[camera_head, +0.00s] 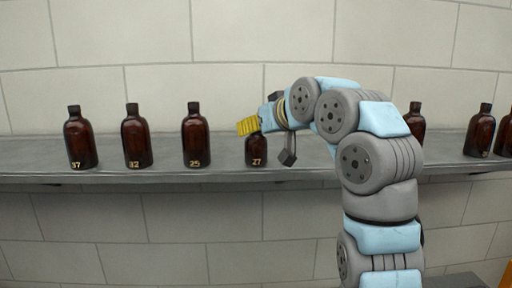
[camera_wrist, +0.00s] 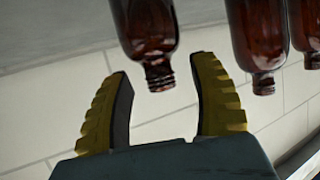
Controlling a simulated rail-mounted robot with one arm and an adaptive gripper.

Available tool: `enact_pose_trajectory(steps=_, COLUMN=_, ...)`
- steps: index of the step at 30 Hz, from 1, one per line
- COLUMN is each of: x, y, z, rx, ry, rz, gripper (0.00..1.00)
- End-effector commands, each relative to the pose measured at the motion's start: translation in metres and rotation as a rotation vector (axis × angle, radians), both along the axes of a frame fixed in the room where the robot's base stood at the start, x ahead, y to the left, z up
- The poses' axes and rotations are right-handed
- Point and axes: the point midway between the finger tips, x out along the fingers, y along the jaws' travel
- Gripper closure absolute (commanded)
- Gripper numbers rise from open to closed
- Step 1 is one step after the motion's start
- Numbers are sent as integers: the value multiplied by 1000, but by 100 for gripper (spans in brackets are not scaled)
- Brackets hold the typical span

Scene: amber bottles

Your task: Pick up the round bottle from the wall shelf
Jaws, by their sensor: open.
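Several similar dark amber bottles stand upright on the wall shelf (camera_head: 110,177). One labelled 27 (camera_head: 256,153) is right at my gripper (camera_head: 248,127), whose yellow finger hides its neck and top in the head view. In the wrist view, which looks inverted, this bottle (camera_wrist: 148,28) has its threaded neck pointing down, between the two yellow fingertips of my open gripper (camera_wrist: 161,74). Gaps show on both sides of the neck, and the fingers do not grip it. How deep the neck sits between the fingers is unclear.
Bottles labelled 25 (camera_head: 196,138), 32 (camera_head: 136,138) and 37 (camera_head: 80,140) stand to the left. More bottles (camera_head: 480,133) stand to the right, one (camera_head: 415,122) partly behind my arm. A tiled wall (camera_head: 260,32) rises behind the shelf.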

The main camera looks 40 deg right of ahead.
Motion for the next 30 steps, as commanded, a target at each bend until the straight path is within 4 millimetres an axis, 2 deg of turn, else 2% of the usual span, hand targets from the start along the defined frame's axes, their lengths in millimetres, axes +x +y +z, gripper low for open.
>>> enact_pose_trajectory(steps=4, x=10, y=-3, z=-5, rx=1, ry=4, rz=-1, gripper=39)
enact_pose_trajectory(steps=12, x=11, y=-3, z=-5, rx=0, ry=1, rz=-1, gripper=39)
enact_pose_trajectory(steps=14, x=11, y=-3, z=-5, rx=0, ry=1, rz=-1, gripper=53)
enact_pose_trajectory(steps=18, x=11, y=-3, z=-5, rx=0, ry=1, rz=-1, gripper=94)
enact_pose_trajectory(steps=19, x=11, y=-3, z=-5, rx=0, ry=1, rz=-1, gripper=100)
enact_pose_trajectory(steps=30, x=11, y=-3, z=-5, rx=0, ry=1, rz=-1, gripper=100)
